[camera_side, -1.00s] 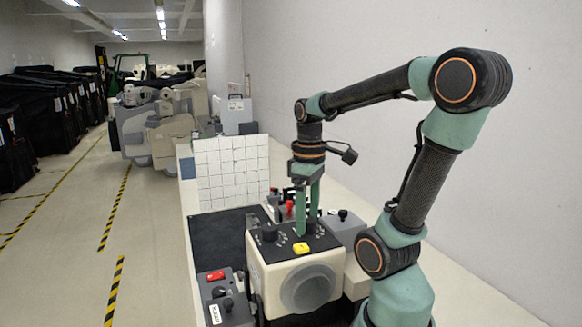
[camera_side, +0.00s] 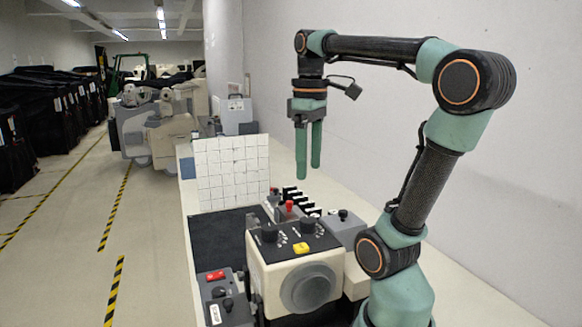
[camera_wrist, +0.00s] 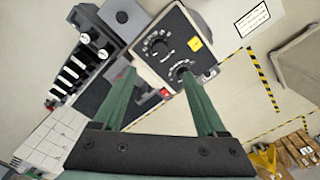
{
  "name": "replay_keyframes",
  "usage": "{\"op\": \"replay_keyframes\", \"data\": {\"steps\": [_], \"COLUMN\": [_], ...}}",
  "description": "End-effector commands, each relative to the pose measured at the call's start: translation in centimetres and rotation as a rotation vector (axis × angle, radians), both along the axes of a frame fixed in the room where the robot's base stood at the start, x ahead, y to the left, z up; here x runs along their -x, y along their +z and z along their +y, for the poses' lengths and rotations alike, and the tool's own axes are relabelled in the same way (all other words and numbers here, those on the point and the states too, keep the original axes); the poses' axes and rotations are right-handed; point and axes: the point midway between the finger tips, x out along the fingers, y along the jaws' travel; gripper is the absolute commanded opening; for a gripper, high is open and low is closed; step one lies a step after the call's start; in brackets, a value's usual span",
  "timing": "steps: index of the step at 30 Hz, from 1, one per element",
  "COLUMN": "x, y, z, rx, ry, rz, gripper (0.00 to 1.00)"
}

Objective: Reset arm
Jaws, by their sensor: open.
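My gripper (camera_side: 308,172) hangs from my raised arm in the side view, its two green fingers pointing down. It is open and empty, well above the cream control box (camera_side: 262,278). In the wrist view the two fingers of my gripper (camera_wrist: 160,80) are spread apart, with the control box (camera_wrist: 150,58) below and beyond them. The box has a black top with two black knobs and a yellow button (camera_side: 300,247); the yellow button also shows in the wrist view (camera_wrist: 195,43).
A white tiled panel (camera_side: 230,170) stands behind a dark mat (camera_side: 215,235). A grey box with a red switch (camera_side: 216,275) is at front left. Black levers (camera_side: 293,195) and a grey box (camera_side: 345,230) stand behind and right. The wall runs along the right; the air around my gripper is clear.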

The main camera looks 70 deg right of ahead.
Motion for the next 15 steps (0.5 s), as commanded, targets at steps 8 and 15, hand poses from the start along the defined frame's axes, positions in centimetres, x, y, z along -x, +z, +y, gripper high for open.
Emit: {"op": "replay_keyframes", "data": {"steps": [8, 15], "x": [-0.7, -5.1], "y": [-0.6, -4.9], "z": [0.7, 6.4], "rx": [0.014, 0.076], "ry": [0.009, 0.040], "rz": [-0.019, -0.210], "gripper": [0.74, 0.74]}}
